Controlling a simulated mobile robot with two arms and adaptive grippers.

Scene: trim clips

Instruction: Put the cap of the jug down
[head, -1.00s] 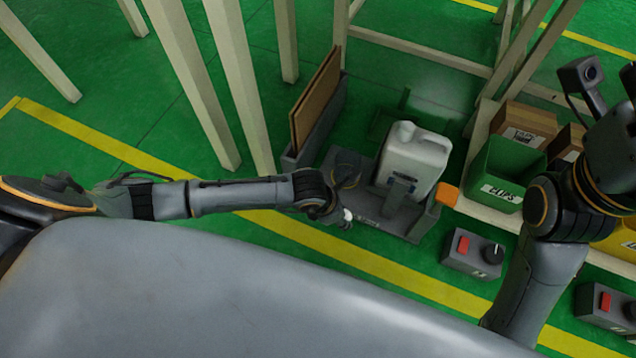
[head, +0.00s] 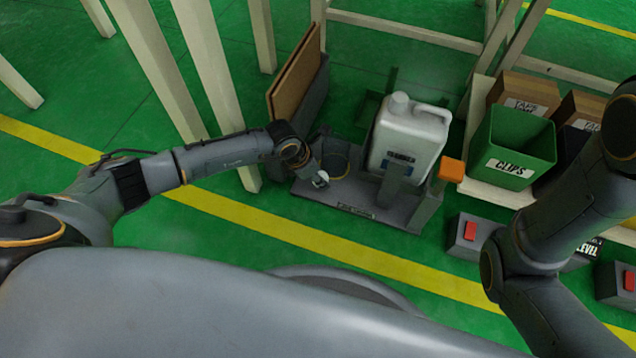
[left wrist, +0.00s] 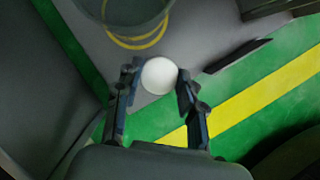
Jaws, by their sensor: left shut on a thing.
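The white jug (head: 408,145) stands upright on a grey stand (head: 345,200). My left gripper (head: 318,180) is at the left part of this stand, left of the jug. It is shut on the small white cap (head: 321,179). In the left wrist view the cap (left wrist: 159,75) sits between the two fingertips (left wrist: 157,85), with the grey plate behind it. I cannot tell whether the cap touches the plate. A dark round cup (head: 336,160) with a yellow ring is just beyond the cap, and it also shows in the left wrist view (left wrist: 125,12). My right gripper is out of view.
An orange-topped post (head: 451,172) stands right of the jug. A green clips bin (head: 512,145) and cardboard boxes (head: 524,93) are farther right. Brown boards (head: 296,72) stand in a grey rack at the left, beside pale posts. Grey boxes with red buttons (head: 470,232) sit in front.

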